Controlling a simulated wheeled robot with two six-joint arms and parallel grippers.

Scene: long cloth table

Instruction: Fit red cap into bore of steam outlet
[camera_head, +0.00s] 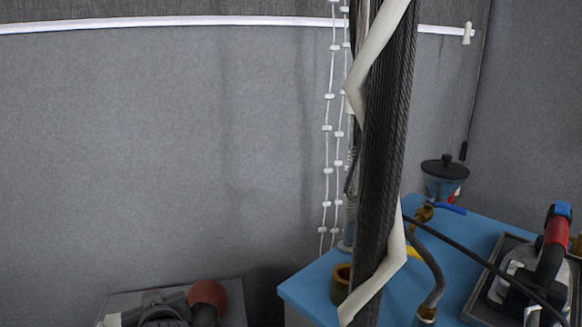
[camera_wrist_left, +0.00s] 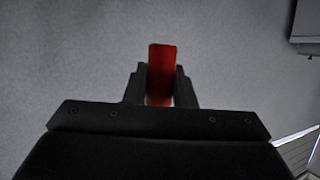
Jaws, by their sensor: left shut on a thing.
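In the left wrist view my left gripper (camera_wrist_left: 160,82) is shut on a red piece, the red cap (camera_wrist_left: 162,62). The cap stands up between the two dark fingers and shows above their tips. Only its side facing the camera shows. I cannot pick out the steam outlet or its bore for certain in the head view. A brownish round piece with an open top (camera_head: 341,284) sits at the near left of the blue table, partly hidden by the dark column. My right gripper is not in view.
A dark ribbed column with white strips (camera_head: 388,130) crosses the head view. The blue table (camera_head: 310,287) holds a funnel-like vessel (camera_head: 443,178), a dark hose (camera_head: 428,262) and a red and blue tool (camera_head: 556,240). A grey box with a red round thing (camera_head: 208,293) is lower left.

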